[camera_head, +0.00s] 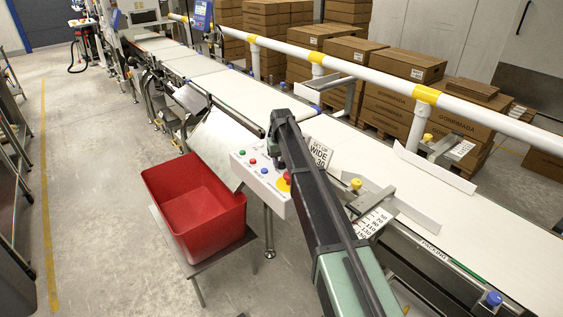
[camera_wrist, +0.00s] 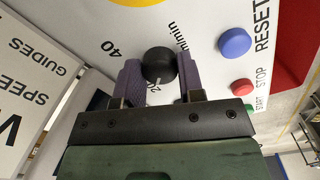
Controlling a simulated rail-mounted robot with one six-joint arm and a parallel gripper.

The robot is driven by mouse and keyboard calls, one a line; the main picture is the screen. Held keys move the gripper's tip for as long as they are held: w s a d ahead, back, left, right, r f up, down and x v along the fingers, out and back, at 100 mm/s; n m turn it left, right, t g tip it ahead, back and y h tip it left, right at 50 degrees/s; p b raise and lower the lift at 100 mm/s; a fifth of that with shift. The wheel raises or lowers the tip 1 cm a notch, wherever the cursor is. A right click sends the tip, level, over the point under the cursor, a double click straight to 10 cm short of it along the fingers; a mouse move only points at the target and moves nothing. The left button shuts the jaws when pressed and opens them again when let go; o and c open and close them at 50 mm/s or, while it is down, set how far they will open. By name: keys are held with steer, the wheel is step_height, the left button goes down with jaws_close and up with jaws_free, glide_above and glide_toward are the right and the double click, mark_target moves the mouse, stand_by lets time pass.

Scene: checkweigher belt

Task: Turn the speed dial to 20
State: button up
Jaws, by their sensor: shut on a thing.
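The speed dial (camera_wrist: 158,60) is a small round black knob on the white control panel (camera_wrist: 205,20), seen in the wrist view. Around it I read 40 on the left, m/min above right, and a partly hidden 20 below, toward my gripper. My gripper (camera_wrist: 156,63) has one purple finger on each side of the knob and is shut on it.
Blue reset (camera_wrist: 234,42), red stop (camera_wrist: 242,87) and green start buttons lie right of the dial. A yellow disc (camera_wrist: 137,2) is above it. A set-up card (camera_head: 318,154) reads WIDE 30. A red bin (camera_head: 195,207) stands left of the panel; the belt (camera_head: 370,160) runs behind.

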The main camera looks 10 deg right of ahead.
steer(key=o, duration=0.9)
step_height(320, 180, up, 11)
steer(key=p, duration=1.1)
steer(key=shift+f, duration=0.15)
steer(key=shift+m, duration=0.6)
steer(key=s, duration=3.9)
steer(key=shift+s, duration=0.3)
